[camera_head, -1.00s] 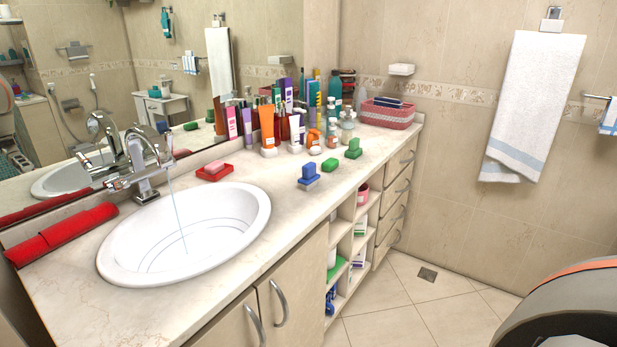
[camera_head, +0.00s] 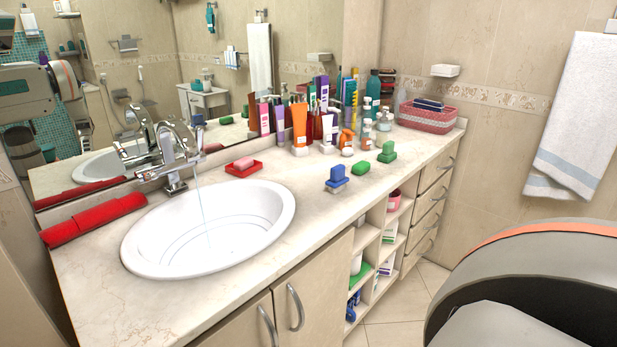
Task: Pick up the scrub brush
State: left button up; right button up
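A small blue brush-like block (camera_head: 338,175) with a raised grip and a paler base stands on the counter, right of the sink. Two green pieces lie behind it: a low green block (camera_head: 366,168) and a green one with a raised grip (camera_head: 387,154). I cannot tell for sure which of these is the scrub brush; the blue one and the gripped green one both have a brush's shape. None is being held. Neither gripper is in view. A grey and orange part of my arm fills the lower right corner.
The white sink (camera_head: 208,228) has its tap (camera_head: 170,160) running. A red rolled towel (camera_head: 92,218) and a red soap dish (camera_head: 244,168) flank it. Bottles and tubes (camera_head: 300,128) crowd the back, near a pink basket (camera_head: 428,116). The front counter right of the sink is clear.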

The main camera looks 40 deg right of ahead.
aim_at(337, 183)
jog(key=k+l+u, duration=0.2)
jog(key=l, duration=0.3)
jog(key=l+u, duration=0.2)
jog(key=l, duration=0.25)
jog(key=k+l, duration=0.1)
jog(key=l, duration=0.25)
jog(key=k+l+u, duration=0.1)
jog(key=l, duration=0.2)
jog(key=k+l, duration=0.1)
jog(key=l, duration=0.25)
jog(key=u, duration=0.05)
